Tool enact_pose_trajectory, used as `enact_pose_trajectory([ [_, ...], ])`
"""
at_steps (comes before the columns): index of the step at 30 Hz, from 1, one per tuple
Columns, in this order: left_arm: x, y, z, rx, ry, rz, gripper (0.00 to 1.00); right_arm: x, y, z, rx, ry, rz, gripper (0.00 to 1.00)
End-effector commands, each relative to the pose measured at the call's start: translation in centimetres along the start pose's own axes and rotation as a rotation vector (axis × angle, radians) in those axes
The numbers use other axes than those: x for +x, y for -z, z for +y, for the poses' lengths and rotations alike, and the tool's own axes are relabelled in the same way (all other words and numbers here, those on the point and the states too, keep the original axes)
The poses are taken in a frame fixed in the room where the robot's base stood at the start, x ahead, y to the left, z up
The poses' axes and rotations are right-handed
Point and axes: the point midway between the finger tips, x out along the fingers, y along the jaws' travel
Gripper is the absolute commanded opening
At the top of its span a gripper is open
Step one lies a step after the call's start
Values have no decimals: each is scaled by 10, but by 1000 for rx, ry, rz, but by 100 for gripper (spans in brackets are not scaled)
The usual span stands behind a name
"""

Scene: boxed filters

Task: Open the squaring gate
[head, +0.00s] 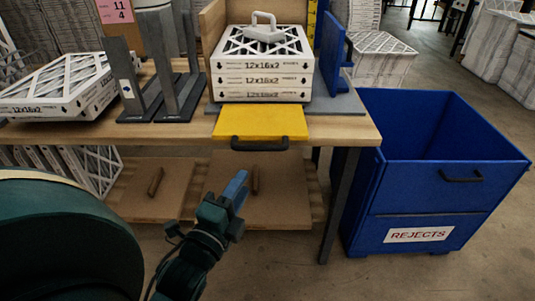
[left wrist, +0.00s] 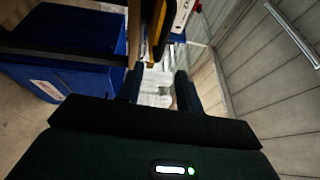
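The yellow panel (head: 262,120), which looks to be the squaring gate, is at the front of the table below the filter stack. A black bar handle (head: 260,143) runs along its lower edge. My left gripper (head: 236,190) is below and in front of the handle, apart from it, pointing up toward it. In the left wrist view its two dark fingers (left wrist: 159,88) stand apart with nothing between them. A yellow edge (left wrist: 158,25) shows beyond the fingertips there. The stack of 12x16x2 filters (head: 262,75) sits behind the panel, with a white handled piece (head: 264,27) on top.
A blue upright plate (head: 334,55) stands right of the stack, and grey metal uprights (head: 165,70) stand left. More filters (head: 62,85) lie at left. The blue REJECTS bin (head: 425,180) is right of the table. A lower shelf (head: 262,190) lies under the tabletop.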

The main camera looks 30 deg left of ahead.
Motion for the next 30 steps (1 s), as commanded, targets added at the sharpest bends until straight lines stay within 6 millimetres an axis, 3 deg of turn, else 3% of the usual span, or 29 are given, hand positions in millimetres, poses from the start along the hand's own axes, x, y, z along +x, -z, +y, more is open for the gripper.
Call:
enact_pose_trajectory([
  [5,14,-1,-4,15,9,-2,36,-1,2,0,1,0,1,23],
  [21,110,-1,-3,10,6,-2,36,0,1,0,0,0,1,23],
  [30,130,-1,-2,10,2,-2,36,0,2,0,-2,-1,7,23],
])
